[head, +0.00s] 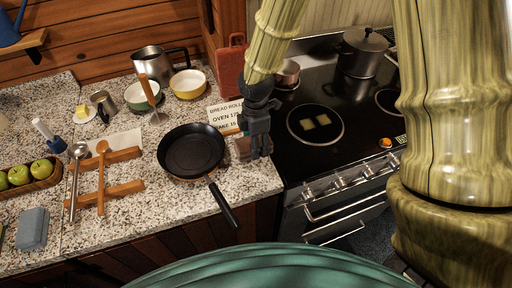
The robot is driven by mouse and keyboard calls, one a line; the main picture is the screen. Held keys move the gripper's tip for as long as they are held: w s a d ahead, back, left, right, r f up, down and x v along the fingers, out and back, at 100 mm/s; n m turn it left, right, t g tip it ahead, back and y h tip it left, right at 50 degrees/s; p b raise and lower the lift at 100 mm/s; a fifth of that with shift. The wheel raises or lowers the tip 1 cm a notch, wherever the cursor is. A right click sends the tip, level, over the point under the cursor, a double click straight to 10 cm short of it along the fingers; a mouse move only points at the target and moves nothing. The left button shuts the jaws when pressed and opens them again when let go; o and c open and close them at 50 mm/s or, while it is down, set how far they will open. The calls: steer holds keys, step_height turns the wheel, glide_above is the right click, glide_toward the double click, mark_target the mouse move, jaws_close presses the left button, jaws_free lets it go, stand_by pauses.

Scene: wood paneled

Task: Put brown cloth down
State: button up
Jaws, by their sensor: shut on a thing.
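My gripper (257,150) points down over the right edge of the granite counter, between the black frying pan and the stove. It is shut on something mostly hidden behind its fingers. A small brownish piece (242,147) shows just left of the fingers and appears to be the brown cloth. I cannot tell whether it touches the counter.
The black pan (192,150) is close on the left, its handle over the front edge. A recipe card (226,115) lies behind. The stove (335,150) with pots is on the right.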

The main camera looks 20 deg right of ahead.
steer(key=shift+f+p, duration=0.55)
steer(key=shift+f, duration=1)
steer(key=shift+f, duration=0.15)
steer(key=o, duration=1.3)
steer(key=shift+o, duration=0.2)
steer(key=shift+r+b, duration=1.1)
steer(key=shift+r, duration=5.1)
